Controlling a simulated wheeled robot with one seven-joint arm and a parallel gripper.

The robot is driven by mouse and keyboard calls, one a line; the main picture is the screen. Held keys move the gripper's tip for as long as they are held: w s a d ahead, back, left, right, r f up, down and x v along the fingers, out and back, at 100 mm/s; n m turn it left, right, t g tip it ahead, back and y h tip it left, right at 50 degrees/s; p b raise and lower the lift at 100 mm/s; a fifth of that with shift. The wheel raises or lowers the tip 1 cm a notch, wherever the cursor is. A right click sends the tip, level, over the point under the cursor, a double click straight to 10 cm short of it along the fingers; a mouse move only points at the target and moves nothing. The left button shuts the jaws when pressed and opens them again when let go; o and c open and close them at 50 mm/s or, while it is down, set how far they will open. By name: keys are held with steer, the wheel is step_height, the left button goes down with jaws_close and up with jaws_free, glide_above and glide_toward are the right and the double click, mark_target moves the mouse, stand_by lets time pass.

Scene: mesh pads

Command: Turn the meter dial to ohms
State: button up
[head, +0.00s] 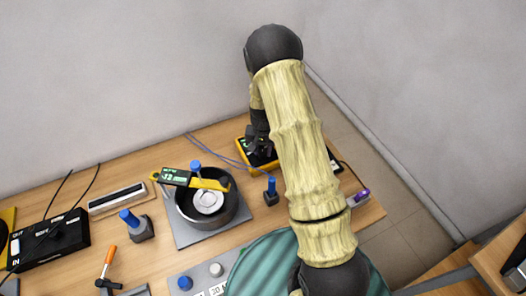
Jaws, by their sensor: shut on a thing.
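The meter (241,152), a dark device with a yellow rim, lies on the bench towards its back right edge. A bit of green shows at its left. My gripper (258,150) is over the meter, small in this view, and its jaws are shut on the dial. The dial itself is hidden behind the jaws, and its setting cannot be read. My arm covers part of the meter's right side.
Left of the meter, a yellow tool with a green display (174,175) lies across a dark round pot (238,207). A blue-topped post (271,187) stands close in front of the meter. A purple item (362,194) lies right of my arm. The wall is behind.

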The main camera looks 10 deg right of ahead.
mark_target(263, 152)
steer(key=shift+w+r+m, duration=0.1)
steer(key=shift+w+m, duration=0.05)
steer(key=shift+m, duration=1.25)
steer(key=o, duration=1)
step_height(263, 152, up, 17)
steer(key=b, duration=0.3)
steer(key=shift+r, duration=0.15)
steer(key=s+n+t, duration=0.1)
steer(key=s+n, duration=0.1)
steer(key=s, duration=0.4)
steer(key=s+n, duration=0.2)
steer(key=s, duration=0.5)
steer(key=s+r+n+t, duration=0.1)
steer(key=s+n, duration=0.2)
steer(key=s, duration=0.3)
steer(key=shift+s+t, duration=0.3)
